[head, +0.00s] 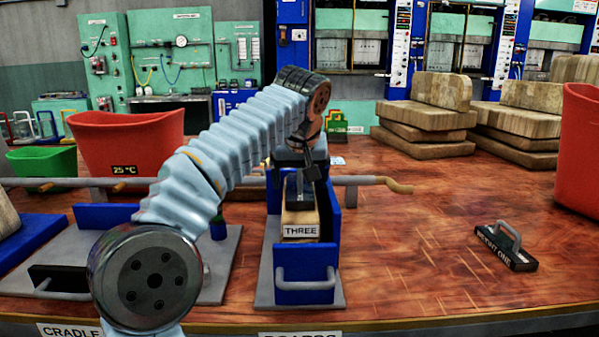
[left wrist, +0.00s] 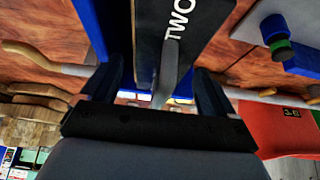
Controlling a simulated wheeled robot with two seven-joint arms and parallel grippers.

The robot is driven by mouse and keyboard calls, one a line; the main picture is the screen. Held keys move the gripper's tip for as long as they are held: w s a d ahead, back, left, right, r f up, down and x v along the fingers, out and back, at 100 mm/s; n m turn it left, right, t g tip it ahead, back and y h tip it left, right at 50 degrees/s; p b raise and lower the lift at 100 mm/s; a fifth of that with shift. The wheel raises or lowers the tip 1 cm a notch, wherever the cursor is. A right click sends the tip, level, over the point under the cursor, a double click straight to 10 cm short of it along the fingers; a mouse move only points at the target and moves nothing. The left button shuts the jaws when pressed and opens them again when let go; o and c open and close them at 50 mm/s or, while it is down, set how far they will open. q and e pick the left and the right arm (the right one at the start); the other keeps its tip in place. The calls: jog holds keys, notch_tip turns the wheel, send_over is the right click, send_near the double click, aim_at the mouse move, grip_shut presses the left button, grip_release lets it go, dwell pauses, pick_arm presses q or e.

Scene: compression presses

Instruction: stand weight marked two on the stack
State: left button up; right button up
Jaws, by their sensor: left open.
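The weight marked two is a dark slab (left wrist: 152,25) with white lettering and a grey handle, seen in the left wrist view. In the head view it is mostly hidden by my left gripper. My left gripper (head: 302,170) is over the stack, pointing down. In the left wrist view, its two fingers (left wrist: 158,88) are apart on either side of the handle, with gaps showing. The stack (head: 300,219) of boards, labelled THREE at its near end, lies between blue walls of a press (head: 306,296). Whether the weight rests fully on the boards is hidden. My right gripper is not in view.
A weight marked one (head: 506,248) lies on the table at the right. Red bins (head: 125,145) stand at the left and right edges, with a green bin (head: 42,163) at far left. Wooden boards (head: 425,115) are piled at the back.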

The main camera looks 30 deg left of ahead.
pick_arm(q)
jog(key=p+v, duration=0.2)
jog(key=v, duration=0.6)
jog(key=shift+r+p, duration=0.3)
jog(key=shift+v, duration=2.75)
jog(key=shift+s+f, duration=0.1)
jog(key=shift+s, duration=0.1)
